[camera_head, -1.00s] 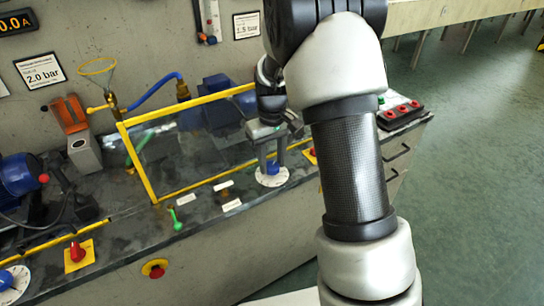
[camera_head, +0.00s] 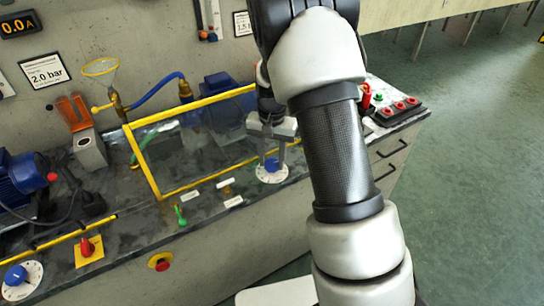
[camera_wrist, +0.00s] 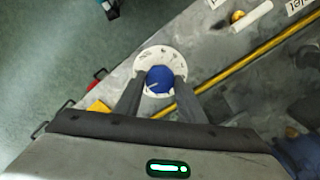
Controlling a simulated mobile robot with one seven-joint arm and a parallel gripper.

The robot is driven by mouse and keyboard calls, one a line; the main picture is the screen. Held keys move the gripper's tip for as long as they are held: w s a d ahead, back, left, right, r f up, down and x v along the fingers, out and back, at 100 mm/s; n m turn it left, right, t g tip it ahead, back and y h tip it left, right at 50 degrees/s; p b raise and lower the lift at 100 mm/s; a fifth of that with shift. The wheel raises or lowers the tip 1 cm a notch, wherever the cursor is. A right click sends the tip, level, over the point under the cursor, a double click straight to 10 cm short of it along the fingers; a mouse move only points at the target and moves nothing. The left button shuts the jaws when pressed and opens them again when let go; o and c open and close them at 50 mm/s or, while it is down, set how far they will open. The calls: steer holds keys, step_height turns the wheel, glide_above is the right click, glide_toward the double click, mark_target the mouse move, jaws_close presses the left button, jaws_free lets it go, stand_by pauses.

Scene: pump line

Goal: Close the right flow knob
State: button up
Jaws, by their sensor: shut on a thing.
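The right flow knob (camera_head: 271,164) is blue and sits on a round white dial (camera_head: 271,177) near the bench's front edge. In the wrist view the knob (camera_wrist: 159,79) lies between my two fingertips, with a pale pointer line on it, and the white dial (camera_wrist: 160,58) shows around its far side. My gripper (camera_head: 271,157) comes down from above with its fingers on both sides of the knob; it also shows in the wrist view (camera_wrist: 157,88). The fingers are shut on the knob.
A clear guard with a yellow frame (camera_head: 160,195) stands left of and behind the knob. A green lever (camera_head: 180,215) and white labels lie to the left. Another blue knob (camera_head: 15,275) is at far left. A red-button box (camera_head: 398,107) is to the right.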

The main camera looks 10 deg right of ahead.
mark_target(272, 163)
steer(key=shift+m, duration=0.4)
steer(key=o, duration=1)
steer(key=shift+o, duration=0.2)
steer(key=shift+r, duration=0.1)
step_height(272, 163, up, 17)
steer(key=p, duration=0.2)
steer(key=shift+p, duration=0.35)
steer(key=shift+r, duration=0.1)
